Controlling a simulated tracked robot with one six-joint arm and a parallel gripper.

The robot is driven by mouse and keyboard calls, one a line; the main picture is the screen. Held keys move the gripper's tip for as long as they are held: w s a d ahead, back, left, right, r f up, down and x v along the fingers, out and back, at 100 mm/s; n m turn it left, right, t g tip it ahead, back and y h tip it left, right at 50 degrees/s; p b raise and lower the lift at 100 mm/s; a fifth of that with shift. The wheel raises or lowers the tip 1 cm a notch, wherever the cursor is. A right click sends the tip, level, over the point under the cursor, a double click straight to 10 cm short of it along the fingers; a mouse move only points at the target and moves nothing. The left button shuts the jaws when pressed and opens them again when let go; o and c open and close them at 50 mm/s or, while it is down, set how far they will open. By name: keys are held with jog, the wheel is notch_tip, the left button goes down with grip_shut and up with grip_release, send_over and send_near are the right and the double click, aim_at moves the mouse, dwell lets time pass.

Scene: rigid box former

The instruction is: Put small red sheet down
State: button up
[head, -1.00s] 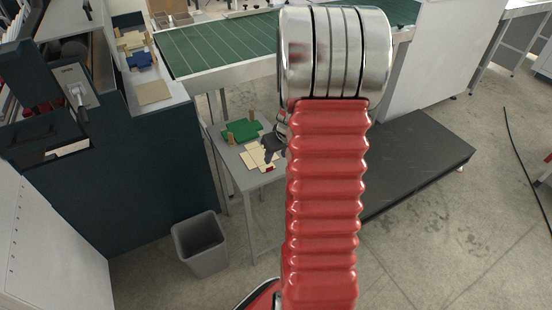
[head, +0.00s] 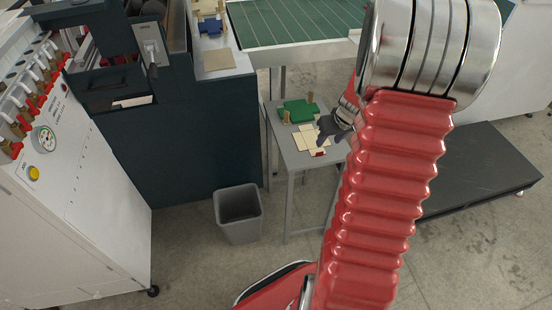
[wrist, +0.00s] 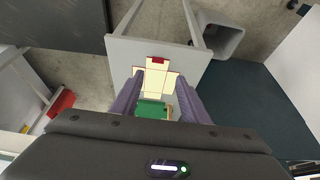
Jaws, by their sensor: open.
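The small red sheet (head: 319,153) lies at the near end of the cream cross-shaped sheets on a small grey table (head: 298,162). In the wrist view the red sheet (wrist: 158,61) shows at the far end of the cream sheets (wrist: 157,82), beyond my fingertips. My gripper (head: 328,132) is over the table's right side in the head view. In the wrist view its two purple-grey fingers (wrist: 159,76) are spread apart with nothing held between them. How high it is above the table I cannot tell.
A green piece with wooden blocks (head: 299,111) is at the table's back. A grey bin (head: 238,214) stands on the floor left of the table. A dark cabinet (head: 180,150) is behind it, and a low black platform (head: 480,170) is to the right.

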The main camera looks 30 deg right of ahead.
jog(key=a+r+n+y, duration=0.1)
jog(key=a+r, duration=0.6)
jog(key=a, duration=0.3)
jog(key=a+r+n, duration=0.1)
jog(key=a+r, duration=0.6)
jog(key=a, duration=0.3)
jog(key=s+a+r, duration=0.3)
jog(key=s+a, duration=0.4)
jog(key=s+a+r+n+t, duration=0.1)
jog(key=s+a+r, duration=0.3)
jog(key=s+a, duration=0.3)
jog(key=shift+s+a, duration=0.2)
jog(key=shift+s, duration=0.05)
